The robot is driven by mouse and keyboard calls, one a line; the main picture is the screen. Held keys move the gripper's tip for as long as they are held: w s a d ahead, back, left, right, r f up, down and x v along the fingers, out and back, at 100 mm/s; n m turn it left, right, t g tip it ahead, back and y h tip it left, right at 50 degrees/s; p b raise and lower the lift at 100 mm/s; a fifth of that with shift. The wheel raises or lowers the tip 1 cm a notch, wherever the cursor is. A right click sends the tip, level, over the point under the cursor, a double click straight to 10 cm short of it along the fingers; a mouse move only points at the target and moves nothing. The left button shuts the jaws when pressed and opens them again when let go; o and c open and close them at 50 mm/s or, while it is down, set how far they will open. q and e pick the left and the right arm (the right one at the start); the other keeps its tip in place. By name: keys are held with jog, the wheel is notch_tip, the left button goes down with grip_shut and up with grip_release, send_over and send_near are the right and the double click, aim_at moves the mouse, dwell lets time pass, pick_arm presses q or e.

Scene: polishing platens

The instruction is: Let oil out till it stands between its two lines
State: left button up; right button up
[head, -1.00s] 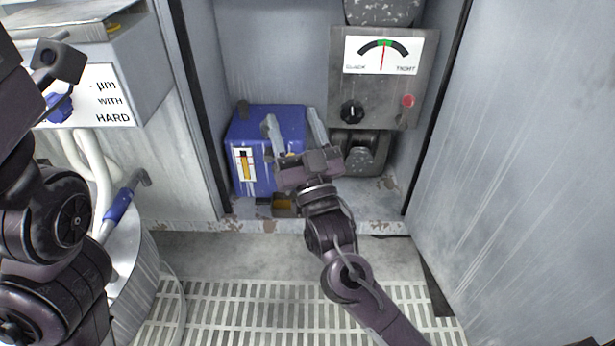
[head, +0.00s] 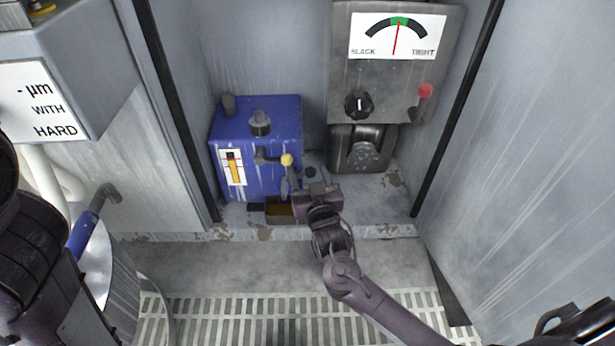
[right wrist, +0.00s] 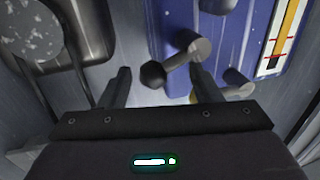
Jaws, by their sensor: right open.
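The blue oil tank (head: 278,123) stands at the cabinet's left; the right wrist view shows it too (right wrist: 241,25). Its white gauge (head: 234,168) has an amber column with a dark top. The gauge appears upside down in the right wrist view (right wrist: 283,40), with two red lines; the amber seems to end near the upper one. A yellow knob (head: 286,160) projects from the tank. My right gripper (head: 298,178) is open at the tank's lower right. In the right wrist view a dark knob (right wrist: 152,75) on a grey stem lies between its fingers; contact is unclear. My left gripper is out of view.
A small tray (head: 279,209) with brownish liquid sits below the tank front. A grey box with a dial (head: 397,37), black knob (head: 358,104) and red button (head: 425,91) hangs at right. Cabinet walls stand close on both sides. A blue-handled tool (head: 85,232) stands at left.

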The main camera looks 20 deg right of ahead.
jog(key=shift+w, duration=0.65)
jog(key=c, duration=1)
jog(key=shift+c, duration=0.4)
jog(key=shift+s+f, duration=0.1)
